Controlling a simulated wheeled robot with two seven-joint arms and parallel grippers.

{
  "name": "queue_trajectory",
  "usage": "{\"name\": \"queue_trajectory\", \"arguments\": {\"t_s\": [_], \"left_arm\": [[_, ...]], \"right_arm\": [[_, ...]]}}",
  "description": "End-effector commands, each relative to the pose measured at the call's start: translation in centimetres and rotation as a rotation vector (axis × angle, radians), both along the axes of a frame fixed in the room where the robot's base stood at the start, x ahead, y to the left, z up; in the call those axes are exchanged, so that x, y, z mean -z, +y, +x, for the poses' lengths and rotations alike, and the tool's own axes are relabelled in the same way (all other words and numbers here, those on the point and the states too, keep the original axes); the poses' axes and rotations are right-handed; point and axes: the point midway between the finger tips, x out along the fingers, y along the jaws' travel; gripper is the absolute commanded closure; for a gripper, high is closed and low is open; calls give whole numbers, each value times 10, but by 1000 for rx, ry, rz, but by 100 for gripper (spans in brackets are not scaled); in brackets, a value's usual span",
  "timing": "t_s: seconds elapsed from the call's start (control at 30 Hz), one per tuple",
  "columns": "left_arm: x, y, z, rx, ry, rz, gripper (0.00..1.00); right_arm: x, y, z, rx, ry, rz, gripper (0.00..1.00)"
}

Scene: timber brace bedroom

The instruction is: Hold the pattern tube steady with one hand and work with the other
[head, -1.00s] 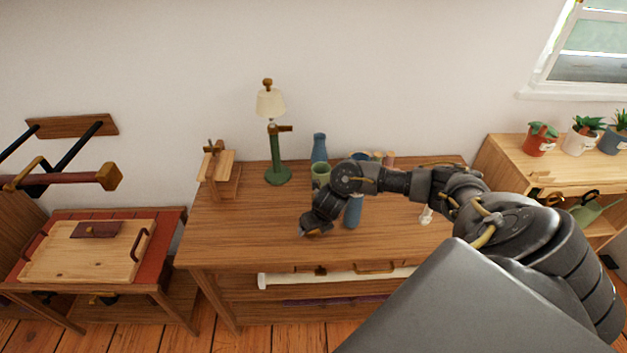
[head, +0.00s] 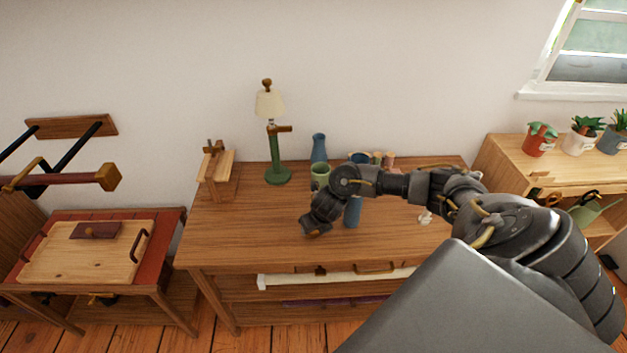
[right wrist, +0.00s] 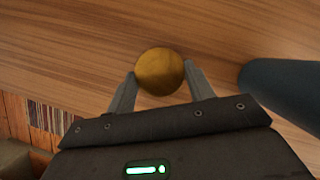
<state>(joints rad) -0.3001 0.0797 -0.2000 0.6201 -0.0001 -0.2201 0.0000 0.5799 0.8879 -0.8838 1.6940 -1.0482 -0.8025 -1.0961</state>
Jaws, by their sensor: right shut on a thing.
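My right gripper (head: 314,232) hangs low over the wooden table, near its front edge. In the right wrist view my right gripper (right wrist: 160,85) is shut on a round brass-coloured piece (right wrist: 160,70) with wood behind it. I cannot tell what this piece belongs to. A blue tube-like thing (head: 352,212) stands just right of the gripper, partly hidden by my arm. A dark blue-grey cylinder (right wrist: 285,88), probably the same thing, shows apart from the fingers in the right wrist view. I cannot tell which thing is the pattern tube. My left gripper is out of view.
A green lamp (head: 277,150), a small wooden stand (head: 222,168), a blue vase (head: 319,148) and a green cup (head: 320,172) stand at the back of the table (head: 240,230). A white roll (head: 285,281) lies below. The table's left front is clear.

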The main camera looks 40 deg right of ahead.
Motion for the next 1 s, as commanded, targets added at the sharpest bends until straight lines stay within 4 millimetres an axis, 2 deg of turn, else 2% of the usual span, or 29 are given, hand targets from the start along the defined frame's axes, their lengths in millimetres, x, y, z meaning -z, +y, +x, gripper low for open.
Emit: {"name": "queue_trajectory", "arguments": {"t_s": [0.23, 0.4, 0.57, 0.7, 1.0], "left_arm": [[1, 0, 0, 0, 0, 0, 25], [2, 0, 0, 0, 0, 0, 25], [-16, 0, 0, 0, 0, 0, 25], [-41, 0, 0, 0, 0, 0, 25], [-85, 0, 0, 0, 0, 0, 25]], "right_arm": [[-8, 0, 1, -1, -2, 0, 69], [-34, 0, 2, -3, -7, -1, 69], [-75, 23, -21, -10, -5, 0, 69], [-107, 43, -43, -11, -2, -2, 69], [-129, 83, -85, -6, 0, 0, 69]]}}
